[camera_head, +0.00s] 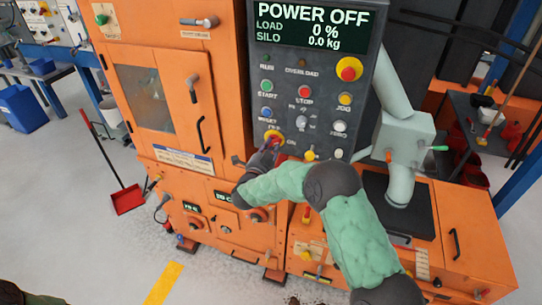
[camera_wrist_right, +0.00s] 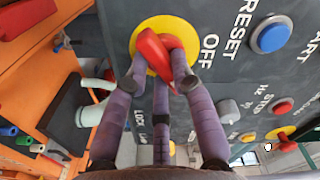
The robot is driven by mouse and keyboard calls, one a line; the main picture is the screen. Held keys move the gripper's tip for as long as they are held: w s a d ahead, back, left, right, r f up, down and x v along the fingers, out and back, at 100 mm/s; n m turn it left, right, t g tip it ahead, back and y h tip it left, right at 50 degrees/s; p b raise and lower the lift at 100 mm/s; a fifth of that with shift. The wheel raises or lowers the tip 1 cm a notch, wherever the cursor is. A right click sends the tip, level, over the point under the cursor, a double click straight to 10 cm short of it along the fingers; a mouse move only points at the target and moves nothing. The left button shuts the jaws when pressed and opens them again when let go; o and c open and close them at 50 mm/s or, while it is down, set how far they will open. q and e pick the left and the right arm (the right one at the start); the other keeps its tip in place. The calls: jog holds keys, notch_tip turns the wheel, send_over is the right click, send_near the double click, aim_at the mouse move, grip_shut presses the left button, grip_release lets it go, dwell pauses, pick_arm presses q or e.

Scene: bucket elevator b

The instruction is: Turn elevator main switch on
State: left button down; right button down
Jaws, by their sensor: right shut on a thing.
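The main switch is a red handle (camera_wrist_right: 157,50) on a yellow round plate (camera_wrist_right: 165,28), with OFF printed beside it. In the head view the switch (camera_head: 274,137) sits at the lower left of the grey control panel (camera_head: 262,42). My right gripper (camera_head: 265,152) reaches it from below, and its dark body hides part of it. In the right wrist view the purple fingers (camera_wrist_right: 163,82) are shut around the red handle. The panel display (camera_head: 311,27) reads POWER OFF, LOAD 0 % and SILO 0.0 kg. My left gripper is not in view.
A blue button (camera_wrist_right: 270,38) marked RESET is close to the switch. A red and yellow emergency stop (camera_head: 349,69) and several buttons share the panel. Orange cabinet doors (camera_head: 150,95) stand left. A red dustpan (camera_head: 128,199) is on the floor.

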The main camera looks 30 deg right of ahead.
jog(key=shift+w+a+f+m+b, duration=0.1)
jog(key=shift+m+b, duration=3.3)
jog(key=shift+b, duration=0.6)
jog(key=c, duration=1)
grip_release()
jog(key=shift+c, duration=0.2)
jog(key=v, duration=1.2)
